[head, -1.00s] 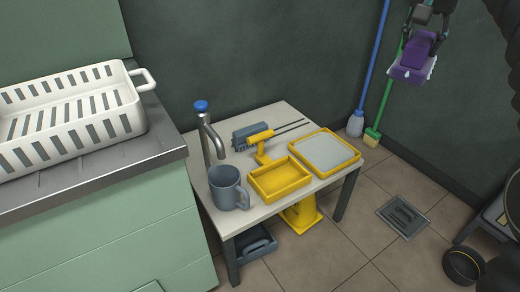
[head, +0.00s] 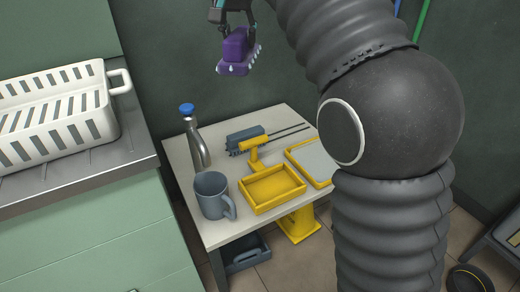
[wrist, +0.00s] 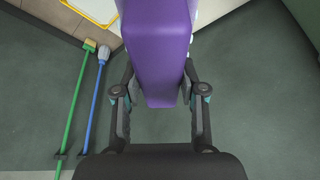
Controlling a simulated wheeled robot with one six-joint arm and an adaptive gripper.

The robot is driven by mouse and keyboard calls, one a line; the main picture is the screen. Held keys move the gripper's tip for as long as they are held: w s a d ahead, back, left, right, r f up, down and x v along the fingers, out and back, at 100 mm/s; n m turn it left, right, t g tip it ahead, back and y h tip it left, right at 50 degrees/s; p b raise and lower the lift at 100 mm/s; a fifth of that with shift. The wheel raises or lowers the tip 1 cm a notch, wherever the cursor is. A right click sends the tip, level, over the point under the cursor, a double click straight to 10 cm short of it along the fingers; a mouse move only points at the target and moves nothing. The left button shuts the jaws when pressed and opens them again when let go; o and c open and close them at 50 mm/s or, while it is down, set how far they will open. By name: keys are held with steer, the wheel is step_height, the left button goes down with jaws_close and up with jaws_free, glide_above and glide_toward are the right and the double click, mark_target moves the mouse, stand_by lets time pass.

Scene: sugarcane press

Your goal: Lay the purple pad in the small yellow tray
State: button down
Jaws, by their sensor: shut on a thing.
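The purple pad (head: 237,48) hangs in the air above the back of the small table, with a pale, drop-like fringe along its lower edge. My gripper (head: 236,12) is shut on it from above. In the wrist view the pad (wrist: 160,50) fills the space between the two fingers (wrist: 160,92). The small yellow tray (head: 272,190) lies on the table, below and a little right of the pad in the head view. It looks empty. The pad is well clear of the tray.
On the table (head: 262,226) stand a grey mug (head: 213,196), a bottle with a blue cap (head: 196,140), a brush (head: 246,138) and a yellow-handled tool (head: 252,147). A larger yellow tray with a pale inside (head: 312,163) is partly hidden by my arm. A white basket (head: 60,110) stands on the left counter.

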steer(key=s+d+f+m+g+h+b, duration=0.1)
steer(key=s+d+f+m+b, duration=0.2)
steer(key=d+f, duration=0.55)
steer(key=s+d+f+m+h+b, duration=0.1)
steer(key=s+d+f+m+b, duration=0.25)
steer(key=f, duration=0.95)
steer(key=s+d+f+m+g+h+b, duration=0.1)
steer(key=s+d+f+m+b, duration=0.3)
steer(key=f, duration=0.6)
glide_above(273, 191)
steer(key=shift+f, duration=5.6)
steer(key=shift+f, duration=0.15)
steer(key=c, duration=0.7)
jaws_free()
steer(key=shift+o, duration=0.2)
